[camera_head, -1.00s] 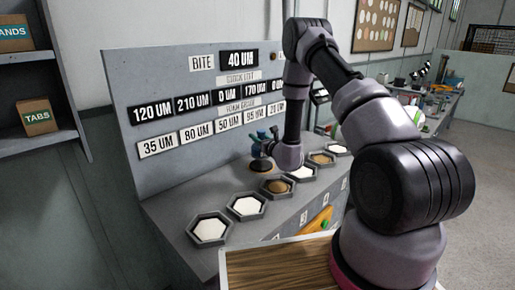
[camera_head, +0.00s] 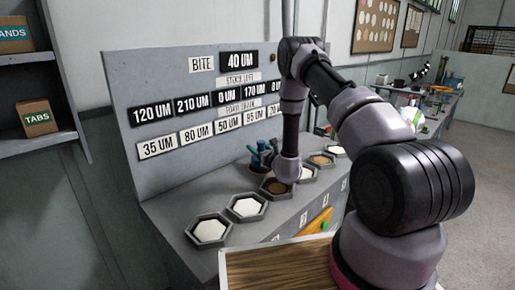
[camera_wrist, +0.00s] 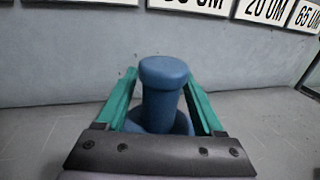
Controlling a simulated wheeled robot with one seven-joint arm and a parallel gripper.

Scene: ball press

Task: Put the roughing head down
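The roughing head, a blue piece with an upright capped knob (camera_wrist: 163,90), stands between the two teal fingers of my gripper (camera_wrist: 160,80) in the wrist view. The fingers lie on either side of it, with small gaps beside the narrow stem. The wider lower body is partly hidden by the gripper, so I cannot tell whether the fingers press on it. In the head view my gripper (camera_head: 262,152) is low over the grey bench (camera_head: 190,190), and the blue piece is small and mixed with the fingers. Whether its base touches the bench is unclear.
A row of hexagonal trays (camera_head: 245,206) with pale and brown discs runs along the bench front beside my gripper. A grey panel (camera_head: 180,75) with number labels rises behind. A wooden board (camera_head: 270,268) lies in front. The bench's left part is free.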

